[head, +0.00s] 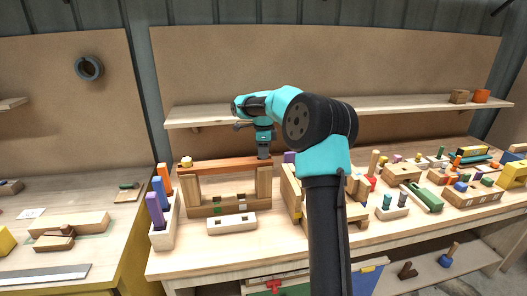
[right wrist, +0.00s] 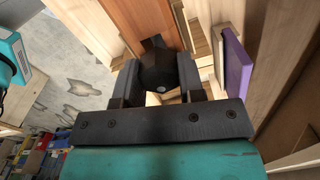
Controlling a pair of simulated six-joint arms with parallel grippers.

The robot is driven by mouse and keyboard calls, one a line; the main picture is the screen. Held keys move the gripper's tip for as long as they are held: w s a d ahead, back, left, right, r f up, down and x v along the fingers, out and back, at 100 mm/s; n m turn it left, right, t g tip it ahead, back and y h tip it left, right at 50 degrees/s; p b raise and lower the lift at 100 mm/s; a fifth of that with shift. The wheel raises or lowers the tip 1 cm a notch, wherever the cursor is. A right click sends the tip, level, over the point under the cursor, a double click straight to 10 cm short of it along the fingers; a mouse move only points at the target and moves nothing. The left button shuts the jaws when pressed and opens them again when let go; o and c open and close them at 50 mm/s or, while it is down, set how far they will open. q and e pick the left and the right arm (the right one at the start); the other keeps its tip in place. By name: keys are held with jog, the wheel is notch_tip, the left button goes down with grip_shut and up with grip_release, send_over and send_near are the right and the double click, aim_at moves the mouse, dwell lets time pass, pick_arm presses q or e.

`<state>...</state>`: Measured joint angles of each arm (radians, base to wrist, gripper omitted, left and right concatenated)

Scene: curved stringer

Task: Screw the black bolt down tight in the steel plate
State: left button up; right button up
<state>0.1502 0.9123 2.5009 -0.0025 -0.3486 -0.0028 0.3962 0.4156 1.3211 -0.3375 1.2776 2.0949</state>
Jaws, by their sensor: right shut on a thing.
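My right gripper (head: 264,152) points down over the right end of a reddish-brown bar (head: 222,164), which bridges two wooden posts. In the right wrist view my right gripper's two dark fingers (right wrist: 157,78) are shut on the black bolt (right wrist: 158,66), one on each side of its head. The bar (right wrist: 140,18) runs away behind the bolt there. How deep the bolt sits is hidden by its head and the fingers. In the head view the gripper covers the bolt. No bare steel-coloured plate shows under the bolt. My left gripper is not in view.
A wooden holder (head: 163,232) with purple, blue and orange pegs stands left of the frame. A small pale block (head: 232,224) lies in front. Toys and blocks crowd the bench's right side. A shelf (head: 400,108) runs behind. A purple piece (right wrist: 237,66) stands close by the gripper.

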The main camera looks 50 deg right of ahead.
jog(key=m, duration=0.4)
jog(key=shift+a+f+m, duration=0.1)
jog(key=shift+f+m, duration=0.25)
jog(key=shift+m, duration=0.55)
jog(key=shift+f+m, duration=0.15)
jog(key=shift+m, duration=0.8)
jog(key=shift+f+m, duration=0.1)
jog(key=shift+m, duration=0.85)
jog(key=o, duration=1.1)
jog(key=shift+r, duration=0.1)
jog(key=shift+c, duration=0.2)
